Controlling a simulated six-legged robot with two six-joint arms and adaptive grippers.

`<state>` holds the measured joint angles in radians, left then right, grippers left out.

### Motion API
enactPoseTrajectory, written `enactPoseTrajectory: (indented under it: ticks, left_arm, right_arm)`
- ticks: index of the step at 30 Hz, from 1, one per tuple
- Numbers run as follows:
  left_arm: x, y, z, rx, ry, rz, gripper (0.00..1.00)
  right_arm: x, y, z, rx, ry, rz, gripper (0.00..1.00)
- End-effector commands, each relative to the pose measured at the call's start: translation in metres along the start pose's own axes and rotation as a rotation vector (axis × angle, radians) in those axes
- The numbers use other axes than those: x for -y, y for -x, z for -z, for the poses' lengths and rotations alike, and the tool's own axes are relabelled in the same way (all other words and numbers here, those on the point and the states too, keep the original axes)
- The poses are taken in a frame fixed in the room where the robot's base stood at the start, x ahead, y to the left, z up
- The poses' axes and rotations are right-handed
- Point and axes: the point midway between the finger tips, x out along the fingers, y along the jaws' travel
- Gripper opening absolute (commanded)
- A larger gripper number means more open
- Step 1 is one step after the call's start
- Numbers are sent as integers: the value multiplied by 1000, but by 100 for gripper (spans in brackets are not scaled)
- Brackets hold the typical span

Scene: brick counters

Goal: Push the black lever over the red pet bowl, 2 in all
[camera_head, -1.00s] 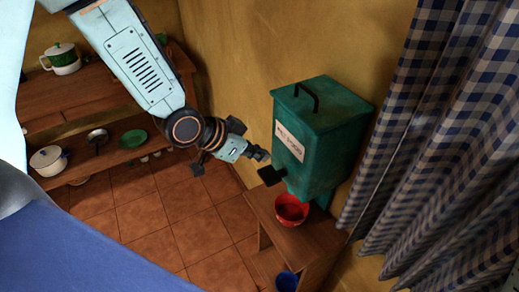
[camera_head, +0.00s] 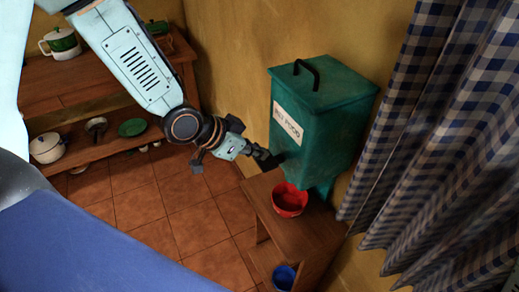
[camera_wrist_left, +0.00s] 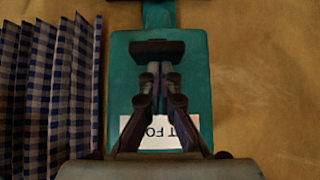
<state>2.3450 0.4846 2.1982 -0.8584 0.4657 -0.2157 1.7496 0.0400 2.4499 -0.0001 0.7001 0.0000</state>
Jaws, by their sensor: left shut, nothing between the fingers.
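The green dispenser (camera_head: 335,128), labelled as pet food, stands against the wall on a wooden stand. Its black lever (camera_wrist_left: 158,47) shows in the left wrist view as a dark plate just beyond my fingertips. In the head view the lever is mostly hidden by my gripper. The red pet bowl (camera_head: 289,200) sits on the stand below the lever; its contents are unclear. My left gripper (camera_head: 270,162) is shut and empty, its tips at the dispenser's front by the lever. The left wrist view shows its fingers (camera_wrist_left: 160,70) together, apparently touching the lever. My right gripper is out of view.
A blue bowl (camera_head: 284,277) sits low in the wooden stand (camera_head: 310,240). A checked curtain (camera_head: 425,130) hangs close to the dispenser's right. Wooden shelves (camera_head: 80,93) with pots stand at the left. The tiled floor (camera_head: 170,210) between is clear.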

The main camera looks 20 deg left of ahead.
Motion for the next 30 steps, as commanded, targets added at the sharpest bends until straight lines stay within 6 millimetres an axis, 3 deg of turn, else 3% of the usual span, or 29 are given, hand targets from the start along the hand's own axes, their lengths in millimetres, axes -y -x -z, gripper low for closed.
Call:
enactPoseTrajectory:
  ticks: [13, 23, 30]
  left_arm:
    - [0, -2, -1, 0, -2, -1, 0]
    - [0, -27, -25, 2, -1, -1, 0]
    - [-1, -28, -26, 5, 0, -2, 0]
  right_arm:
    - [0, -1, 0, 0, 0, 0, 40]
    - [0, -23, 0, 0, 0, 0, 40]
    - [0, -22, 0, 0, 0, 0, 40]
